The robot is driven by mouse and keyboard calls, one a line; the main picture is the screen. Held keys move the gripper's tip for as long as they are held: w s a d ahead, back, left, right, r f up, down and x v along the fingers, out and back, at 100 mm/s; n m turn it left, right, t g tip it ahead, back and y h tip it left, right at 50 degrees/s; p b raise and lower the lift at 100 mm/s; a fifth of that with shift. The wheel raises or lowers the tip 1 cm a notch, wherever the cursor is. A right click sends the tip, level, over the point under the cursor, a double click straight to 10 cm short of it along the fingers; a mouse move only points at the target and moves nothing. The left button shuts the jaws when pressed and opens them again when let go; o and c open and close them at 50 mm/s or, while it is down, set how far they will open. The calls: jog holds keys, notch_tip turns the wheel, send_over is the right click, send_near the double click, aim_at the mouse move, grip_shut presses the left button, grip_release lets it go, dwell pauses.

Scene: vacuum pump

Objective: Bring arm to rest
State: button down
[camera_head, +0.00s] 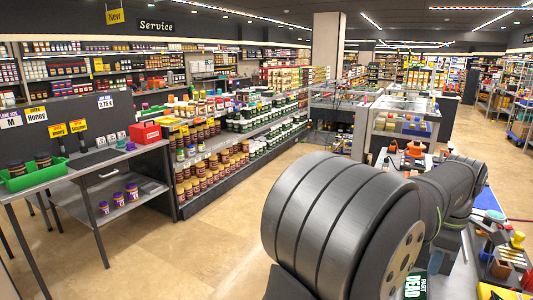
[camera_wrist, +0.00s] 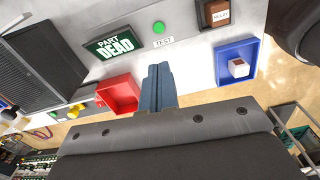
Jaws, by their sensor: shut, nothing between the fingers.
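My gripper (camera_wrist: 158,72) shows in the wrist view as two blue-grey fingers pressed together with nothing between them. The fingers point toward a light grey panel or bench surface (camera_wrist: 195,62); I cannot tell the distance to it. They appear between a red bin (camera_wrist: 119,94) on the left and a blue bin (camera_wrist: 238,64) on the right, apart from the blue one. In the head view my dark grey arm (camera_head: 340,220) fills the lower right and reaches away to the right. My gripper cannot be made out there.
In the wrist view are a green button (camera_wrist: 158,27) marked TEST, a "PART DEAD" sign (camera_wrist: 113,44), a small brown-and-white block (camera_wrist: 238,68) in the blue bin and a dark ribbed box (camera_wrist: 42,62). In the head view, shop shelves (camera_head: 235,140) stand left; open floor lies before them.

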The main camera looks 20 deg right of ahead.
jog(key=shift+s+a+f+m, duration=0.4)
jog(key=shift+s+f+m, duration=0.2)
jog(key=shift+m, duration=0.6)
jog(key=c, duration=1.9)
grip_release()
jog(key=shift+a, duration=0.1)
jog(key=o, duration=1.4)
jog(key=a+n+g, duration=0.2)
jog(key=a, duration=0.1)
jog(key=w+a+r+n+g+y, duration=0.1)
jog(key=a+g, duration=0.1)
jog(key=o, duration=0.4)
jog(key=shift+s+a, duration=0.15)
jog(key=shift+a, duration=0.05)
jog(key=shift+c, duration=0.2)
jog(key=shift+o, duration=0.7)
jog(key=x, duration=0.9)
jog(key=shift+s+f, duration=0.3)
jog(key=shift+a, duration=0.1)
jog(key=a+v, duration=0.1)
jog(key=v, duration=0.9)
jog(key=shift+d, duration=0.55)
